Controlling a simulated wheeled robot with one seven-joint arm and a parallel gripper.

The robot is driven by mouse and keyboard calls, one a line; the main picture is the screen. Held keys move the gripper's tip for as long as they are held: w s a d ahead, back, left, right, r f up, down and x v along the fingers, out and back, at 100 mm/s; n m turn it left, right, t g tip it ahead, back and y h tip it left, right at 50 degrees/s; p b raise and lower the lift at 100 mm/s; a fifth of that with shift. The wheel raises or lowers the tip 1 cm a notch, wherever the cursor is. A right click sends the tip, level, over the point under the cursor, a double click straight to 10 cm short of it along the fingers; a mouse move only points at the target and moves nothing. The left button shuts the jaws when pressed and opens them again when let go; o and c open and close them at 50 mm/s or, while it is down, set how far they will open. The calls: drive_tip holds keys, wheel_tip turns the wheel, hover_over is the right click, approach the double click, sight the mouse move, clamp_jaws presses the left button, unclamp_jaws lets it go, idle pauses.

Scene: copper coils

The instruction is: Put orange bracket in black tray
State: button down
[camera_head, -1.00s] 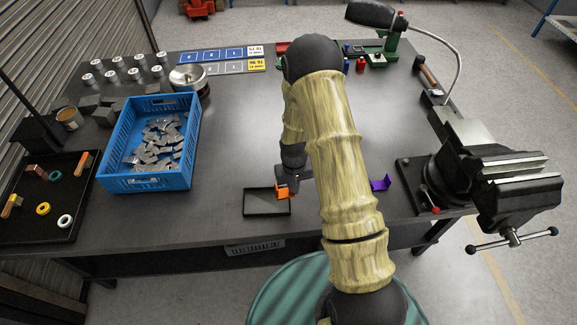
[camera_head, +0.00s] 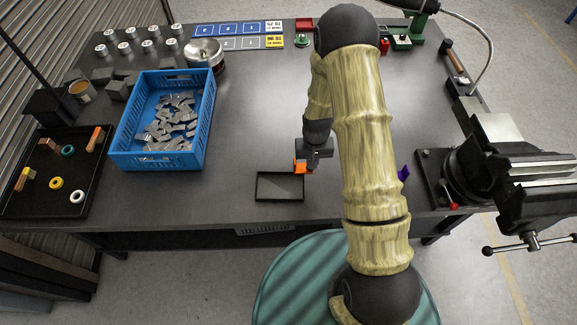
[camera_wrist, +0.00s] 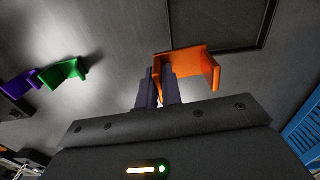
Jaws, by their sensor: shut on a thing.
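My gripper (camera_head: 316,152) is shut on the orange bracket (camera_head: 303,167), just behind the right rear corner of the small black tray (camera_head: 280,199). In the wrist view the orange bracket (camera_wrist: 195,66) sits at the tips of the two dark fingers (camera_wrist: 160,88). The black tray (camera_wrist: 225,44) shows beyond it at the top of that view, and the bracket appears close to its edge. The tray looks empty. I cannot tell how high the bracket is above the table.
A purple bracket (camera_head: 403,173) lies right of my arm; the wrist view also shows a green bracket (camera_wrist: 64,72). A blue crate (camera_head: 160,163) of grey parts stands left. A larger black tray (camera_head: 50,204) holds rings and small parts. A vise (camera_head: 510,170) stands right.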

drive_tip(key=s+a+r, duration=0.1)
drive_tip(key=s+a, duration=0.1)
drive_tip(key=a, duration=0.5)
drive_tip(key=shift+a+m, duration=0.4)
drive_tip(key=shift+f, duration=0.1)
drive_tip(key=shift+f+b, duration=2.6)
drive_tip(key=shift+f, duration=0.9)
drive_tip(key=shift+f, duration=0.2)
drive_tip(key=shift+f, duration=0.1)
drive_tip(key=shift+s+a+f+b, duration=0.15)
drive_tip(key=shift+f+b, duration=0.1)
drive_tip(key=shift+b, duration=0.15)
